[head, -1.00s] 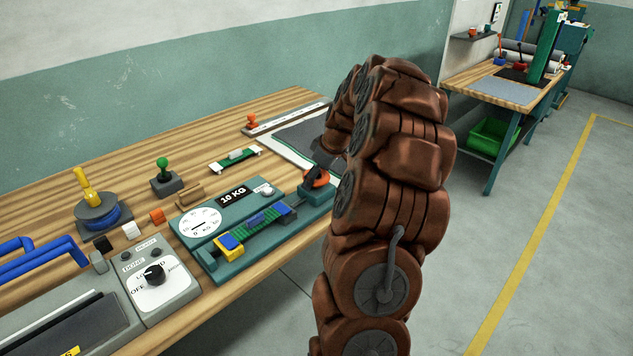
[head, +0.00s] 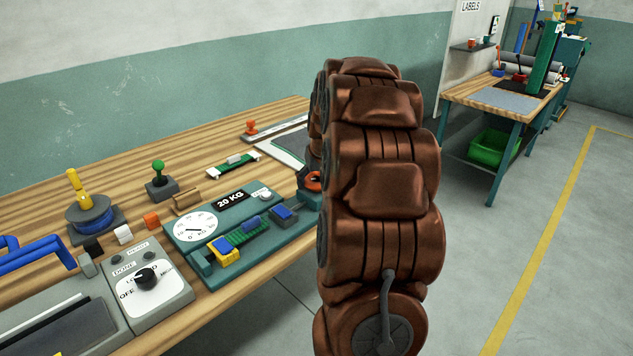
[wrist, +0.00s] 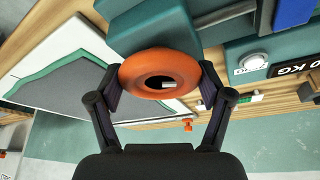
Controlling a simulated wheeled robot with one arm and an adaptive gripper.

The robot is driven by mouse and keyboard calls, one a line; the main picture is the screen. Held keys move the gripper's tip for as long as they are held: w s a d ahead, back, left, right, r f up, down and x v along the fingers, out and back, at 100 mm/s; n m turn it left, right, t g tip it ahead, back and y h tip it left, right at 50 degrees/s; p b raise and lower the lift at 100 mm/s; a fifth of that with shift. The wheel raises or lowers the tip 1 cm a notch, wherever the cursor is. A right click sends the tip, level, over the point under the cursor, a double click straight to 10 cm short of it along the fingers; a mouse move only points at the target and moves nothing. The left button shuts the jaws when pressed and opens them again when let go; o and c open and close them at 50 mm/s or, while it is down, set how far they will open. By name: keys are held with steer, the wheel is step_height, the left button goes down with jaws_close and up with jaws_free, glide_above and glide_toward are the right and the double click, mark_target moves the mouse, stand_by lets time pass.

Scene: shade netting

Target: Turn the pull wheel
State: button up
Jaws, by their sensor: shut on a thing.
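The orange pull wheel (wrist: 160,74) sits at the end of the teal test fixture (wrist: 150,28). In the wrist view my gripper (wrist: 160,85) has one dark finger on each side of the wheel, shut on its rim. In the head view a sliver of the wheel (head: 314,181) shows beside my arm, which hides the gripper. On the fixture (head: 262,247) are a white dial (head: 195,226), a display (head: 230,200) reading 20 KG, and a green strip (head: 247,232) between a yellow-and-blue clamp (head: 224,250) and a blue clamp (head: 283,214).
A control box (head: 148,284) with a black knob stands left of the fixture. A green-knobbed lever (head: 159,176), a blue spool with yellow handle (head: 90,212) and small blocks lie behind. A second bench (head: 500,98) stands at back right; the floor between is open.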

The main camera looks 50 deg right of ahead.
stand_by(0.5)
steer(key=o, duration=1.1)
steer(key=v, duration=1.2)
stand_by(0.6)
